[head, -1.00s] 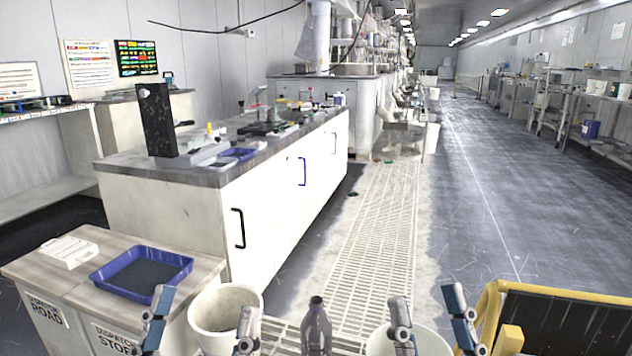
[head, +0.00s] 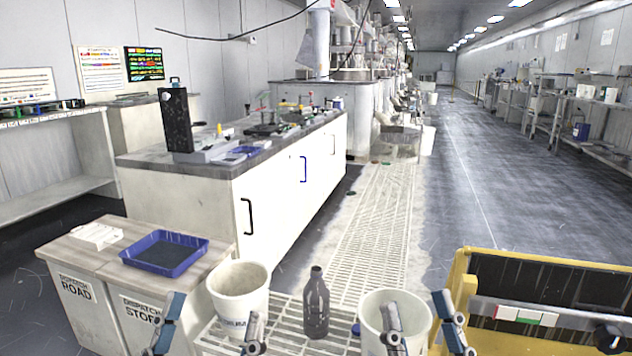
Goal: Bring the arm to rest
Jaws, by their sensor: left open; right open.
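My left gripper (head: 211,328) is at the bottom edge of the head view, its two fingers apart with nothing between them. It is in front of the left white bucket. My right gripper (head: 420,325) is at the bottom edge further right, also with fingers apart and empty. One of its fingers overlaps the right white bucket (head: 372,302). The rest of both arms is out of view below.
A white bucket (head: 238,292) and a dark bottle (head: 316,305) stand on a slatted surface ahead. A blue tray (head: 197,262) lies on the dispatch cabinet (head: 62,252) at left. A yellow-framed cart (head: 459,278) stands at right.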

